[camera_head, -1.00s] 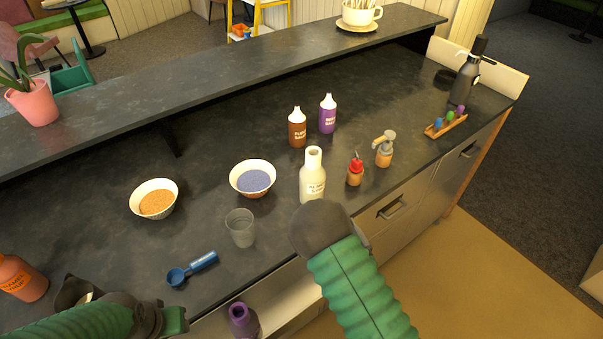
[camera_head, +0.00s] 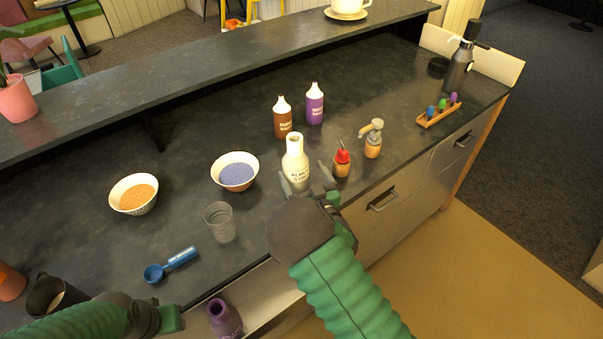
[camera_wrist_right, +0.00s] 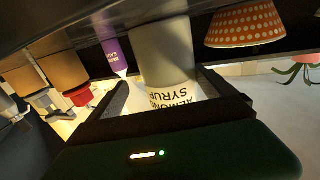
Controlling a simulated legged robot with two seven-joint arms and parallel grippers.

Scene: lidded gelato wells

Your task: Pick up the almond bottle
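The almond bottle (camera_head: 295,160) is cream white with "ALMOND SYRUP" lettering and stands upright on the dark counter. My right gripper (camera_head: 307,183) is open at its near side, with one finger at each side of the bottle's lower part. In the right wrist view the bottle (camera_wrist_right: 165,60) appears upside down between the two spread fingers (camera_wrist_right: 168,90); I cannot tell whether either finger touches it. My left gripper (camera_head: 172,318) is at the lower left, far from the bottle; its fingers are not clear.
A red-topped bottle (camera_head: 342,160) and a pump bottle (camera_head: 373,138) stand close on the right. Brown (camera_head: 282,118) and purple (camera_head: 315,104) bottles stand behind. A blue-filled bowl (camera_head: 235,172), clear cup (camera_head: 220,222) and blue scoop (camera_head: 171,265) lie to the left.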

